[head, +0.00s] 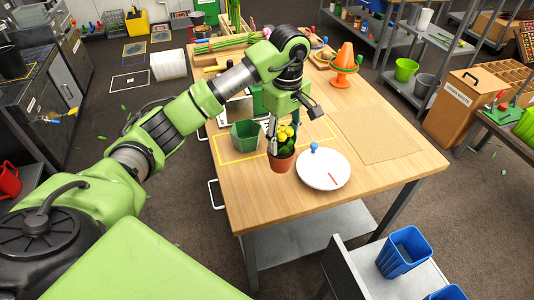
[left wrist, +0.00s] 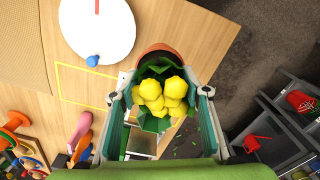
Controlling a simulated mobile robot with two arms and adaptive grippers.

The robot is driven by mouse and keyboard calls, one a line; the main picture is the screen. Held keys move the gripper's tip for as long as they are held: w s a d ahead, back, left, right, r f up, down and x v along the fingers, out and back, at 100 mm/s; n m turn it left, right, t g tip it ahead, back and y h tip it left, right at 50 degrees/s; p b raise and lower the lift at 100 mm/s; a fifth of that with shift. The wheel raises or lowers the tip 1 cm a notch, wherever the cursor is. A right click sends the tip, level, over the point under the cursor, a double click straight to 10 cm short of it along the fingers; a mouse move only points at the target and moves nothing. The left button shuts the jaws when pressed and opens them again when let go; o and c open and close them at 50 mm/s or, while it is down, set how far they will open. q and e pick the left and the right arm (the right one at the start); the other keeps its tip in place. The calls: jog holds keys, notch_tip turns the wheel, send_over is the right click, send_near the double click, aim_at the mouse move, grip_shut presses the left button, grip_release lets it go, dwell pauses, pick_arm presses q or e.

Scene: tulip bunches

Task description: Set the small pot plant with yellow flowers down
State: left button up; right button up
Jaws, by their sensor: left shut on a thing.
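The small pot plant has yellow flowers (head: 287,132), green leaves and a terracotta pot (head: 282,163). My left gripper (head: 281,130) points down and is shut on it. In the left wrist view the yellow flowers (left wrist: 164,95) sit between the two fingers, with the orange pot rim (left wrist: 158,49) beyond. The pot appears upright over the wooden table (head: 400,172), near its left side. I cannot tell whether its base touches the top. My right gripper is not in view.
A white disc with a blue knob (head: 323,171) lies just right of the pot. A green container (head: 245,135) stands to the left, by a yellow outline. A tan mat (head: 376,134) lies flat at the right.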

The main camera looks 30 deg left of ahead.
pick_arm(q)
jog(key=a+f, duration=0.1)
jog(key=a+f+p, duration=0.1)
jog(key=f, duration=0.1)
jog(key=shift+a+f, duration=0.2)
jog(key=shift+a, duration=0.05)
jog(key=shift+s+a+f, duration=0.1)
jog(key=shift+a+f, duration=0.4)
jog(key=shift+f, duration=0.2)
jog(key=shift+s+a+f, duration=0.1)
jog(key=shift+a+f, duration=0.1)
jog(key=f+p, duration=0.1)
jog(key=f, duration=0.1)
jog(key=f+p, duration=0.1)
jog(key=shift+a+f, duration=0.2)
jog(key=shift+f, duration=0.2)
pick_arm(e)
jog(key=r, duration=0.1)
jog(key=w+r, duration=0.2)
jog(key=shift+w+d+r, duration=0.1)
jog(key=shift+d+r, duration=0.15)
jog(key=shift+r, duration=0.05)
pick_arm(q)
jog(key=o, duration=1.2)
jog(key=shift+f, duration=0.15)
jog(key=o, duration=0.5)
jog(key=shift+c, duration=0.2)
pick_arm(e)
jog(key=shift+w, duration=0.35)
